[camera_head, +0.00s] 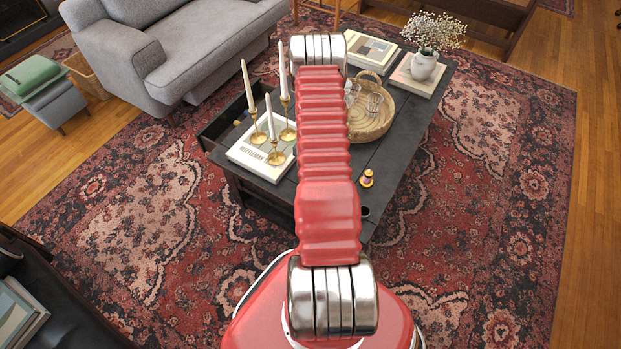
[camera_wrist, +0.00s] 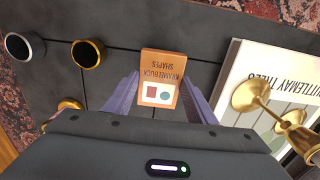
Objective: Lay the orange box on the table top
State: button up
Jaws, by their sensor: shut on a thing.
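The orange box (camera_wrist: 161,66), printed with lettering and a pale panel of shapes, sits between the two purple fingers of my gripper (camera_wrist: 158,95) in the wrist view. My gripper is shut on it. Behind it is the dark table top (camera_wrist: 60,72); I cannot tell whether the box touches it. In the head view the dark table (camera_head: 388,152) stands on a red rug, and my red arm reaches over its middle. The arm hides the gripper and the box there.
A white book (camera_wrist: 238,93) with brass candlesticks (camera_wrist: 252,97) lies right of the box in the wrist view. Two dark round cups, one gold-rimmed (camera_wrist: 88,53), one silver-rimmed (camera_wrist: 20,46), stand left. A woven tray (camera_head: 378,120) and a flower vase (camera_head: 424,65) occupy the table's far part.

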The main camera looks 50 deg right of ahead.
jog(key=shift+f, duration=1.1)
jog(key=shift+f, duration=0.1)
jog(key=o, duration=1.2)
jog(key=shift+r, duration=6.1)
